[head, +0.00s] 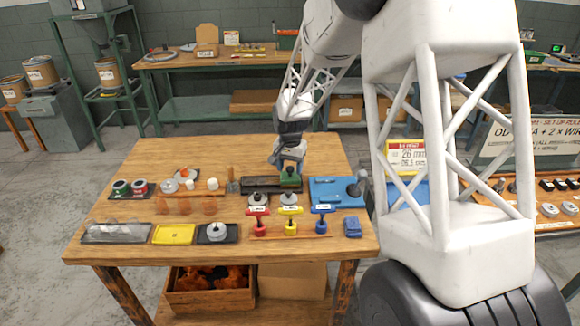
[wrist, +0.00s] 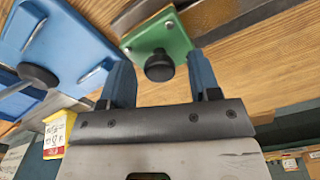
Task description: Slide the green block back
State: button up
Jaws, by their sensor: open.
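The green block (wrist: 158,42) shows in the wrist view with a round dark knob (wrist: 159,66) on it, and it sits at the end of a dark metal rail (wrist: 215,18). In the head view the green block (head: 290,178) is at the right part of the dark rail (head: 258,184), just below my gripper (head: 289,160). In the wrist view the two blue fingers of my gripper (wrist: 160,82) are apart, one on each side of the knob. I see gaps between the fingers and the knob; whether the fingers touch the block is unclear.
A blue plate (head: 330,191) with a dark knob lies right of the rail. Red, yellow and blue T-handled pieces (head: 291,222) stand in front. A yellow tray (head: 174,235) and a dark tray (head: 217,234) lie at the front left. Bare wood (head: 165,150) lies at the back left.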

grip_shut()
jog(key=a, duration=1.3)
jog(key=shift+r, duration=0.15)
jog(key=shift+a, duration=0.1)
jog(key=shift+c, duration=1.2)
grip_release()
jog(key=shift+o, duration=1.2)
notch_tip(320, 180, up, 8)
